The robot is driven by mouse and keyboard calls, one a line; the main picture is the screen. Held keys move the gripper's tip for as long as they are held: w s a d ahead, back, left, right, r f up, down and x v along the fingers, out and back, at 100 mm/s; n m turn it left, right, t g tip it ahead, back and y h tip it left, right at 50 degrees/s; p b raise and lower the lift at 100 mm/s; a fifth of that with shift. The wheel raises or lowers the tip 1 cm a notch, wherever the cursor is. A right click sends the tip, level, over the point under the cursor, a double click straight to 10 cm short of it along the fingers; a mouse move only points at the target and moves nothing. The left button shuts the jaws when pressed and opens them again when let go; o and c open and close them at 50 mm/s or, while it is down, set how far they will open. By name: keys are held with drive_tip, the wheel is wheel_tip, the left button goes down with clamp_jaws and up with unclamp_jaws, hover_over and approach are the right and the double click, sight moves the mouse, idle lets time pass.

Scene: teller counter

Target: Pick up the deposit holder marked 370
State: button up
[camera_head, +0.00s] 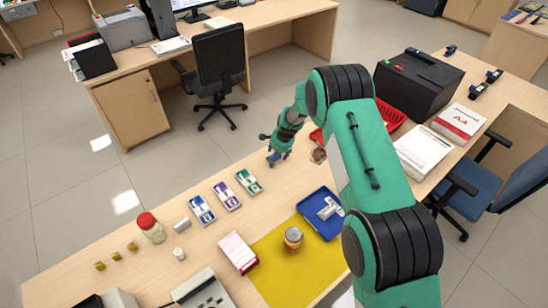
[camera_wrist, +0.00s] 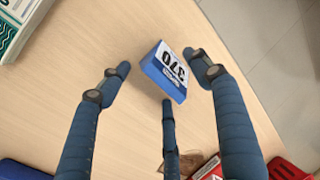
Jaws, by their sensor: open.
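The deposit holder marked 370 (camera_wrist: 163,79) is a small blue block with a white label, its number upside down in the wrist view. It lies on the wooden counter between the spread fingers of my gripper (camera_wrist: 158,70). The fingers are open, and none clearly grips it; the lower middle finger ends very near its bottom edge, and I cannot tell if it touches. In the head view my gripper (camera_head: 278,158) is low over the counter's far edge, and the holder cannot be clearly made out there.
Blue (camera_head: 201,210), purple (camera_head: 227,195) and green (camera_head: 249,181) packs stand in a row left of my gripper. A blue tray (camera_head: 309,207), yellow mat (camera_head: 270,262), red basket (camera_head: 391,117) and brown lump (camera_head: 318,155) lie to the right. Bare counter surrounds the holder.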

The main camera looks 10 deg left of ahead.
drive_tip(key=c, duration=1.3)
drive_tip(key=shift+o, duration=0.2)
drive_tip(key=shift+r, duration=0.1)
drive_tip(key=shift+r, duration=0.55)
drive_tip(key=v, duration=0.2)
drive_tip(key=shift+s+r+p, duration=0.2)
drive_tip(key=shift+r+p, duration=0.05)
drive_tip(key=shift+p, duration=0.15)
drive_tip(key=s+d, duration=0.1)
drive_tip(key=s, duration=0.3)
drive_tip(key=s+d+r, duration=0.1)
drive_tip(key=s+d, duration=0.1)
drive_tip(key=s, duration=0.3)
drive_tip(key=s+d, duration=0.2)
drive_tip(key=s, duration=0.3)
drive_tip(key=shift+s+r+p, duration=0.15)
drive_tip(key=shift+p, duration=0.15)
